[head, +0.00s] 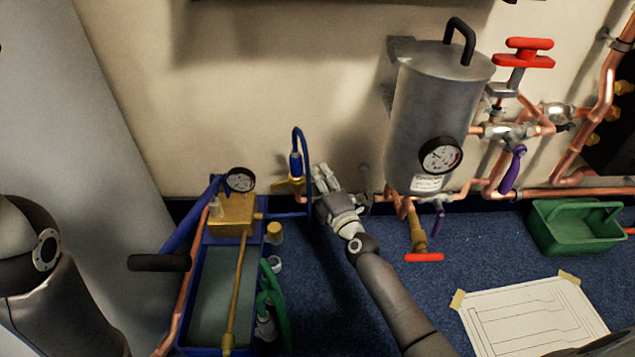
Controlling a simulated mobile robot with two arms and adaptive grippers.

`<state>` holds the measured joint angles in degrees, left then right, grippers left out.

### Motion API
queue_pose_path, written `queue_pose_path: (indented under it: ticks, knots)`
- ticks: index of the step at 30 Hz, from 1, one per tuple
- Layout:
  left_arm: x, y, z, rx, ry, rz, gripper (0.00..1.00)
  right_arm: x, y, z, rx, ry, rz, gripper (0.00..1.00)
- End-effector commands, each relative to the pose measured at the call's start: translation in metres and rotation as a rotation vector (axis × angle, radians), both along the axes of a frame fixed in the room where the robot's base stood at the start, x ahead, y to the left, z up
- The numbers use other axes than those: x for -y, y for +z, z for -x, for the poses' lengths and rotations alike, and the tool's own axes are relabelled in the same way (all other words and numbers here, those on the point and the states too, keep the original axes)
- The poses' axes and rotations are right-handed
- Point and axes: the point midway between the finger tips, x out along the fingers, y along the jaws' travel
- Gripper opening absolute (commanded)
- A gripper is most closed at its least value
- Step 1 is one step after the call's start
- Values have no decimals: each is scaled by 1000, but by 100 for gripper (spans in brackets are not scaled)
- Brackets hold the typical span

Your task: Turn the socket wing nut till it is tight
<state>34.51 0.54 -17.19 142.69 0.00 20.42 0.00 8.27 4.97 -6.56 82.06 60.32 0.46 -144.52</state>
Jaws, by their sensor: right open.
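A small brass fitting (288,185), which looks like the socket wing nut, sits low by the wall under a blue hose connector (295,163). My right gripper (322,177) is open just to the right of this fitting, its fingers pointing up and toward the wall. The blue hose (308,150) loops down between the fitting and the fingers. I cannot tell whether the fingers touch the hose or the fitting. Part of my left arm shows at the left edge, but its gripper is out of view.
A blue-framed pump with a gauge (240,180) stands on the left of the fitting. A grey tank (432,115) with copper pipes and red handles is on the right. A green crate (575,238) and a taped drawing (535,318) lie on blue carpet.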

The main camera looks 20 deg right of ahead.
Motion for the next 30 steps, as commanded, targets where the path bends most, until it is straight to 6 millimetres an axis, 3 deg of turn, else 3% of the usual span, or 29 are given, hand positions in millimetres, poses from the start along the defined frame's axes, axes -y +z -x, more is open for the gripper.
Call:
queue_pose_path:
  ticks: [6, 15, 24, 30]
  knots:
    - [0, 1, 7, 20, 1, -1, 40, -2, 0, -14, 0, 0, -2, 41]
    - [1, 2, 8, 22, 2, -2, 40, -2, 1, -15, 0, 1, -1, 41]
    - [1, 2, 8, 22, 1, -3, 40, -2, 0, -15, 0, 1, -1, 2]
    - [1, 2, 8, 22, 1, -3, 40, -2, 0, -15, -1, 1, -1, 0]
